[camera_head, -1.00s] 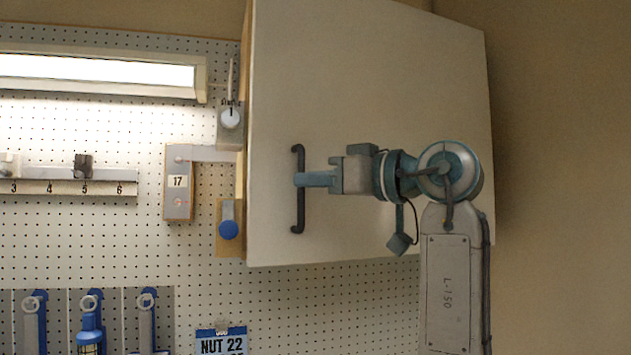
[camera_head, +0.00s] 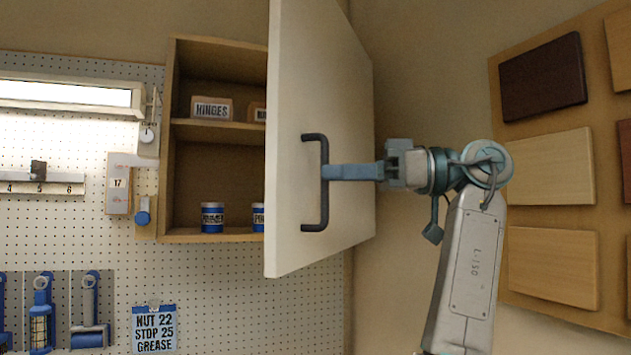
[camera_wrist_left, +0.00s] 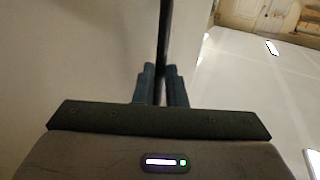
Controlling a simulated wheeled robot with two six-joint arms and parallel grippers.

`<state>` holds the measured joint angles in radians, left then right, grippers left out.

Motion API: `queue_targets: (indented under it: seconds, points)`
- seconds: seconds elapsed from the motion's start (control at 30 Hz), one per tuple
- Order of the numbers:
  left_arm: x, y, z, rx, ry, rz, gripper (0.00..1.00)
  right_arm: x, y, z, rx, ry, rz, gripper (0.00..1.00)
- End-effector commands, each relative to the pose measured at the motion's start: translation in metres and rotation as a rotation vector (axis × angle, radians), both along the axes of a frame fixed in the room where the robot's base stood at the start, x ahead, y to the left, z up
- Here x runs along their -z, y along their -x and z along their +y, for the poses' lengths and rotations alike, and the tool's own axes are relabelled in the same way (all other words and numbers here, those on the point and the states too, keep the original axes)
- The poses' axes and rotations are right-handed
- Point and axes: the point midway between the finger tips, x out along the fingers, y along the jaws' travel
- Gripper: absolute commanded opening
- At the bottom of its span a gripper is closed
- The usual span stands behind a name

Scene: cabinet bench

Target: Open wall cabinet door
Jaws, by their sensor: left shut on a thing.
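The white wall cabinet door (camera_head: 335,85) stands swung well open, its hinge side to the right. The wooden cabinet (camera_head: 217,130) behind it shows its left part and two shelf levels; the door hides the rest. The dark bar handle (camera_head: 314,222) is upright on the door's face. My left gripper (camera_head: 326,172) is shut on the handle near its middle. In the left wrist view the fingers (camera_wrist_left: 161,85) close around the dark handle bar (camera_wrist_left: 164,40), with the pale door face (camera_wrist_left: 70,50) to the left. My right gripper is not in view.
Inside the cabinet are a HINGES box (camera_head: 211,108) and blue tins (camera_head: 212,217). A pegboard (camera_head: 60,230) with tools, a lamp (camera_head: 70,92) and a NUT 22 sign (camera_head: 154,328) is at left. A board of wood samples (camera_head: 545,240) hangs on the right wall.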

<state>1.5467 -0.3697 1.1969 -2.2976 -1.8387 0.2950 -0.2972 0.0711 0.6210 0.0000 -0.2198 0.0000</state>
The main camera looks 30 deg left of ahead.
Motion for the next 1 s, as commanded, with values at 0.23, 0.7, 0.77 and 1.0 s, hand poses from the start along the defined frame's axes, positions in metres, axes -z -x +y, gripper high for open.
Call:
queue_targets:
  seconds: [0.23,0.7,0.77,1.0]
  points:
    - [-0.002,-0.01,-0.027,0.008,-0.007,0.006,0.0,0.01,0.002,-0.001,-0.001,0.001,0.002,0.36]
    - [-0.004,-0.013,-0.034,0.008,-0.007,0.006,0.0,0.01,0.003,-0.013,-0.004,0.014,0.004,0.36]
    - [-0.004,-0.013,-0.034,0.008,-0.007,0.006,0.0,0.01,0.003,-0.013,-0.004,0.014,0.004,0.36]
    - [-0.003,-0.013,-0.034,0.006,-0.004,0.005,0.33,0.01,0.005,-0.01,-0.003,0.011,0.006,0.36]
